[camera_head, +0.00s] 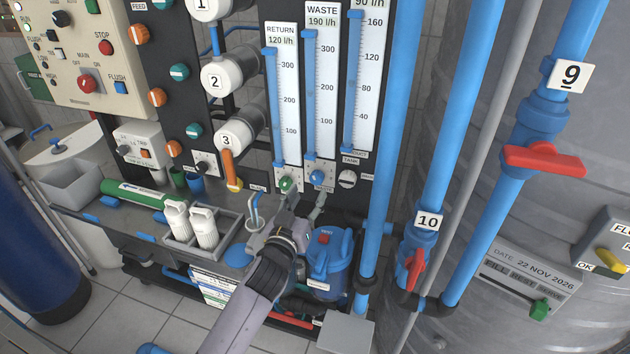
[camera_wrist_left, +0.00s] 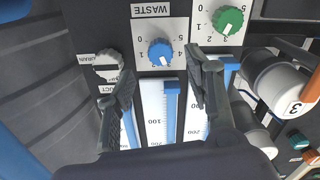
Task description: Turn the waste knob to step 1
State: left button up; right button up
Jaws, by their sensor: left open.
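The waste knob is a small blue dial on a white plate marked WASTE with a printed number scale. It shows in the head view (camera_head: 317,177) below the waste flow tube and in the left wrist view (camera_wrist_left: 160,51), where the picture is turned over. Its exact setting is too small to read with certainty. My left gripper (camera_head: 304,204) is open just below and in front of the knobs. In the left wrist view its two fingers (camera_wrist_left: 158,72) stand apart on either side of the waste knob, with nothing between them. My right gripper is not in view.
A green knob (camera_wrist_left: 228,20) on its own plate and a grey-white knob (camera_wrist_left: 106,66) flank the waste knob. Blue flow tubes are close by. A blue canister (camera_head: 328,262) stands below, and a vertical blue pipe (camera_head: 393,130) runs to the right.

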aim_at(315, 181)
pick_arm(q)
jog(key=x, duration=0.6)
jog(key=shift+w, duration=0.1)
jog(key=shift+c, duration=0.4)
grip_shut()
